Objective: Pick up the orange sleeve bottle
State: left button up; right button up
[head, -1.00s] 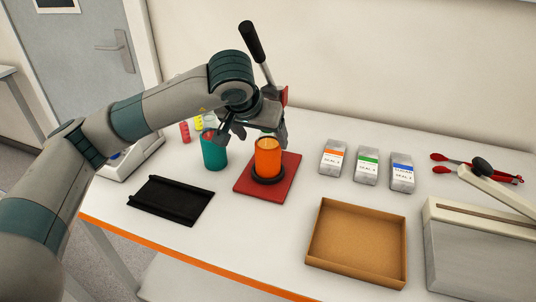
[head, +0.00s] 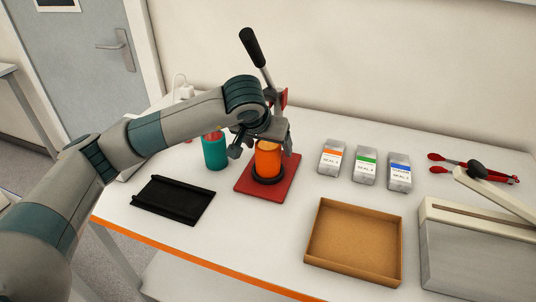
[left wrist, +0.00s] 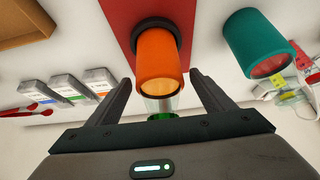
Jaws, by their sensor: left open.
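The orange sleeve bottle (head: 268,160) stands upright in a dark ring on the red base (head: 284,180) of a lever press. It also shows in the left wrist view (left wrist: 158,58), between and beyond the fingers. My left gripper (head: 262,142) is open at the bottle's upper part, one finger to each side. In the left wrist view the fingers (left wrist: 161,80) stand apart with gaps beside the bottle, and I see no clear contact. The arm hides part of the press. My right gripper is not in view.
A teal sleeve bottle (head: 215,152) stands close left of the press. The black lever handle (head: 251,47) rises behind my gripper. A black tray (head: 172,200) lies front left and an empty brown tray (head: 354,243) front right. Seal boxes (head: 365,165) stand at the right.

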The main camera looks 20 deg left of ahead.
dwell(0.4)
pick_arm(q)
jog(key=c, duration=1.6)
jog(key=shift+r, duration=0.2)
